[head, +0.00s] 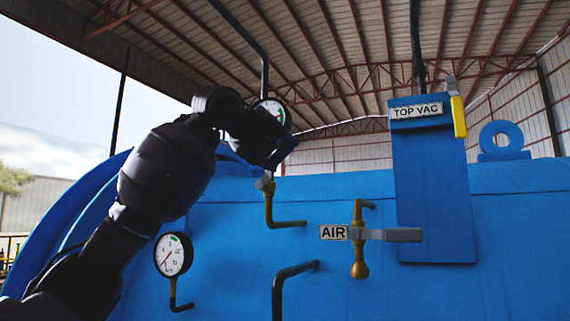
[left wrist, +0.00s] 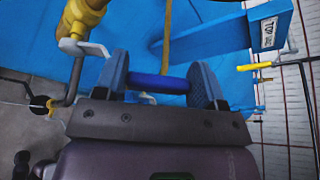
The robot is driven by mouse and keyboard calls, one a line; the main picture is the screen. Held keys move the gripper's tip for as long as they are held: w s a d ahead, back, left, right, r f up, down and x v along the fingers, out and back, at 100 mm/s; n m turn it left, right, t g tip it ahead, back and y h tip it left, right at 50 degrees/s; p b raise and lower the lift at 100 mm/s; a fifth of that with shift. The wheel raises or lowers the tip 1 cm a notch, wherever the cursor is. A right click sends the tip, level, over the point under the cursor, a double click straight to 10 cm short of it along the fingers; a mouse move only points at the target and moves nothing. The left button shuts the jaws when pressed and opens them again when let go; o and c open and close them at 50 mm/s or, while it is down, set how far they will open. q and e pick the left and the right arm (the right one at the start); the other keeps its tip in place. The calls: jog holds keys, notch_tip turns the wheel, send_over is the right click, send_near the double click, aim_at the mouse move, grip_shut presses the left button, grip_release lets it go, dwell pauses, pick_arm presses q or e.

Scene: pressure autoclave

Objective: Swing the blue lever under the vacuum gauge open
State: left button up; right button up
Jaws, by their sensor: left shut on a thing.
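A round white gauge (head: 276,108) stands above the blue vessel in the head view, partly hidden by my left wrist. My left gripper (head: 277,156) is just below it, at the top of a yellow pipe. In the left wrist view the blue lever (left wrist: 160,83) lies crosswise between the two blue-grey fingers of my left gripper (left wrist: 162,74), which is shut on it. In the head view the gripper hides the lever. My right gripper is in neither view.
A second gauge (head: 173,254) sits lower left on the blue vessel (head: 340,200). A yellow AIR valve with a grey handle (head: 392,235) is to the right. A blue TOP VAC post (head: 432,180) with a yellow lever (head: 458,117) stands further right.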

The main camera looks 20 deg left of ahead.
pick_arm(q)
jog(key=shift+a+r+n+t+h+b, duration=0.2)
jog(key=shift+a+r+n+h, duration=0.1)
jog(key=shift+a+n, duration=0.25)
jog(key=shift+a+r+n+t+h+b, duration=0.1)
jog(key=shift+a+r+n+h+b, duration=0.15)
jog(key=shift+a+n, duration=0.25)
jog(key=shift+w+a+r+n+t+h+b, duration=0.15)
jog(key=shift+a+n+t+h+b, duration=0.15)
jog(key=shift+a+n, duration=0.6)
jog(key=shift+s+a+r+n+t+h+b, duration=0.15)
jog(key=shift+a+n+t+h+b, duration=0.15)
jog(key=shift+a+n, duration=0.55)
jog(key=shift+w+a+r+n+t+h+b, duration=0.15)
jog(key=shift+a+n+t+h+b, duration=0.15)
jog(key=shift+a+n, duration=0.55)
jog(key=shift+d+n, duration=0.25)
jog(key=o, duration=1)
jog(key=shift+s, duration=0.2)
